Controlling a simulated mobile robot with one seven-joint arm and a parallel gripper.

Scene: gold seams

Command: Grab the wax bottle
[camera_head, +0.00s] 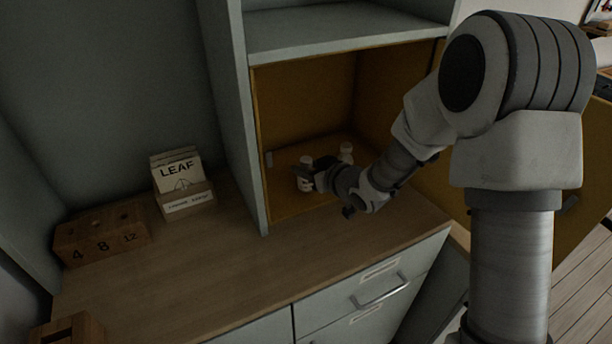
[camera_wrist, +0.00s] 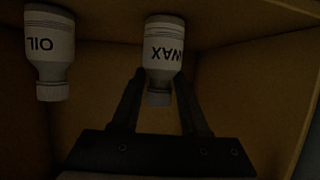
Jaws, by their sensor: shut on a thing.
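The wax bottle (camera_wrist: 163,52) is white with a dark "WAX" label that reads upside down in the wrist view. My gripper (camera_wrist: 160,88) has one finger on each side of it and is shut on it. In the head view the wax bottle (camera_head: 304,177) stands inside the open cabinet, at the tip of my gripper (camera_head: 314,174), which partly hides it. A similar bottle marked "OIL" (camera_wrist: 50,55) is beside it in the wrist view, apart from my fingers.
The cabinet's side wall (camera_head: 240,120) stands left of the bottles and a shelf (camera_head: 335,30) lies above. The oil bottle (camera_head: 346,152) is close behind my gripper. A "LEAF" card box (camera_head: 187,200) and a numbered wooden block (camera_head: 100,240) sit on the counter (camera_head: 200,270).

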